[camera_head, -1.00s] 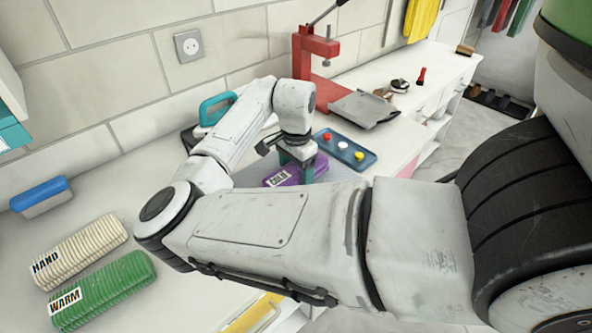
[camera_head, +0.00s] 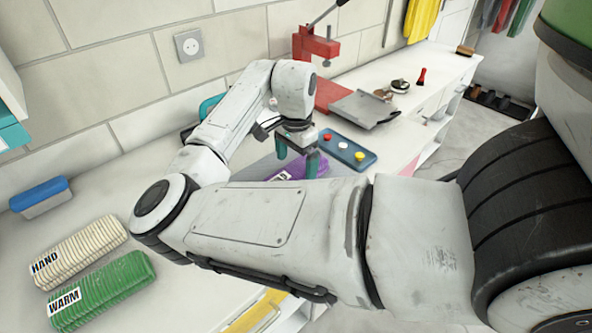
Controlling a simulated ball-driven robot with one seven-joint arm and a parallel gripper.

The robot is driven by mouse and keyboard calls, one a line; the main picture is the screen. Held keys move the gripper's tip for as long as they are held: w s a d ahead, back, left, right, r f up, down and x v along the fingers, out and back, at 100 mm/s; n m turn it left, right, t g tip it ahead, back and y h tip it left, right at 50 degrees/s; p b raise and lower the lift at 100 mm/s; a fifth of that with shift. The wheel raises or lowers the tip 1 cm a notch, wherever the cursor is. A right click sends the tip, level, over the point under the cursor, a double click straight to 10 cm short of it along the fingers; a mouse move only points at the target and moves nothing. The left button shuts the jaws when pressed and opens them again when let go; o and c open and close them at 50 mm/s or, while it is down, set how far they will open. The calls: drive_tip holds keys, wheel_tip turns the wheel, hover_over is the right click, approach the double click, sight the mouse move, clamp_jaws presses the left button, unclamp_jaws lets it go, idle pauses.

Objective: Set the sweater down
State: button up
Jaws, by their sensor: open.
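A folded purple sweater (camera_head: 299,169) lies on a grey surface on the counter, partly hidden behind my arm. Its white label is mostly covered in this view. My gripper (camera_head: 297,160) has teal fingers spread apart, above and around the purple sweater. I cannot tell whether the fingers touch it. A cream folded sweater labelled HAND (camera_head: 85,248) and a green folded sweater labelled WARM (camera_head: 105,288) lie side by side on the counter at the lower left, away from my gripper.
A blue tray (camera_head: 343,158) with small coloured knobs is just right of my gripper. A red press (camera_head: 318,70) and a grey plate (camera_head: 365,109) stand behind it. A blue-topped brush or box (camera_head: 40,197) is at far left.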

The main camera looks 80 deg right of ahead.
sight(296, 169)
wheel_tip(296, 169, up, 8)
